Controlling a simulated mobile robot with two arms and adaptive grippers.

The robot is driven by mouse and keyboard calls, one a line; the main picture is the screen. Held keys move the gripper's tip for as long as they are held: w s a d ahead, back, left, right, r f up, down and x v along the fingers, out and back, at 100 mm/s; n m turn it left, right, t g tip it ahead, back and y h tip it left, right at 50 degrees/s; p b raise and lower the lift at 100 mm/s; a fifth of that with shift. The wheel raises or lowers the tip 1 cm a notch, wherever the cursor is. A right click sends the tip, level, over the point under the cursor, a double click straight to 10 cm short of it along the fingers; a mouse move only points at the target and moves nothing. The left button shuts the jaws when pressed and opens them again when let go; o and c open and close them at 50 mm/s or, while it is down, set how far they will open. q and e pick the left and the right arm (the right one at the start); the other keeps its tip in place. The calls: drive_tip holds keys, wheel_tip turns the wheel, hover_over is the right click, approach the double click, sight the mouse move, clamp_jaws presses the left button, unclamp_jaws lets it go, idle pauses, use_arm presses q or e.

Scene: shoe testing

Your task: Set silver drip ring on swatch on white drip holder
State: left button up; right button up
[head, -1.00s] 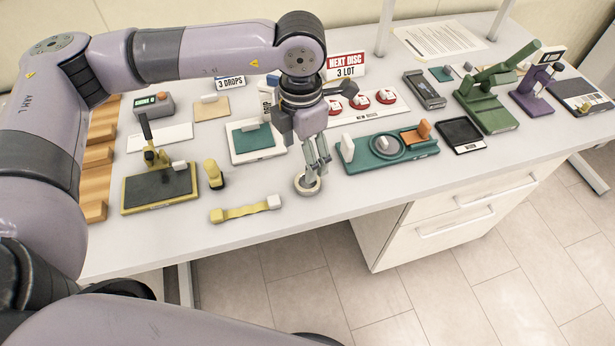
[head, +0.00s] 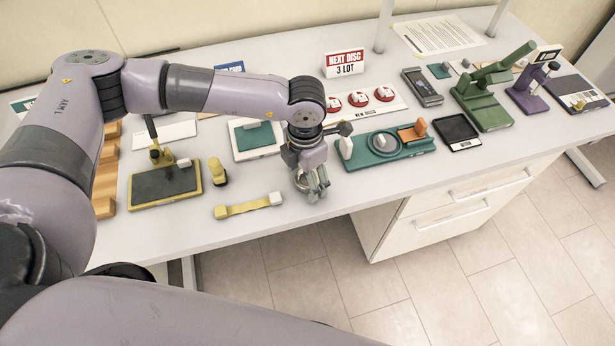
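The silver drip ring (head: 300,182) lies near the table's front edge, partly hidden by my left gripper (head: 312,193). That gripper points down with its fingers at the ring. I cannot tell whether they are open or closed on it. The white drip holder (head: 236,154) stands behind and to the left, partly behind my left forearm. A teal swatch (head: 257,138) lies on it, with a pale block at the swatch's far side. My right gripper is not in view.
A black pad in a yellow frame (head: 165,188) is farther left. A teal fixture with a round ring (head: 384,146) stands close on the right.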

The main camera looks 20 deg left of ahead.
use_arm(q)
drive_tip(key=c, duration=1.3)
drive_tip(key=shift+r, duration=0.1)
